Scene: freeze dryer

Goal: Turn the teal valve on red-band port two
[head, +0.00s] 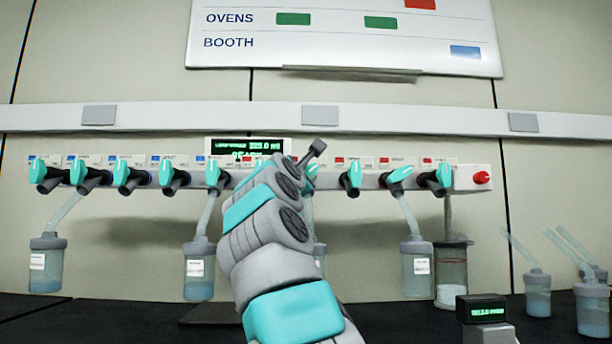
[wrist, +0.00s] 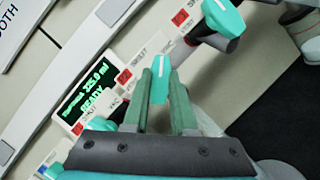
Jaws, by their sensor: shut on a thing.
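In the wrist view, my gripper (wrist: 163,82) has its two green fingers closed on either side of a teal valve handle (wrist: 159,86) with a white stripe. In the head view, my arm covers the gripper and most of this valve, and only a teal bit (head: 312,171) shows beside the wrist. To the right along the red-label part are other teal valves (head: 353,176), (head: 399,175) and (head: 438,177).
Blue-label valves (head: 122,172) line the left of the manifold. A green display (head: 247,147) reads READY. Flasks hang at the left (head: 47,262), centre-left (head: 199,268) and right (head: 416,268). A red knob (head: 481,177) ends the manifold. Loose flasks (head: 538,292) stand on the dark bench.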

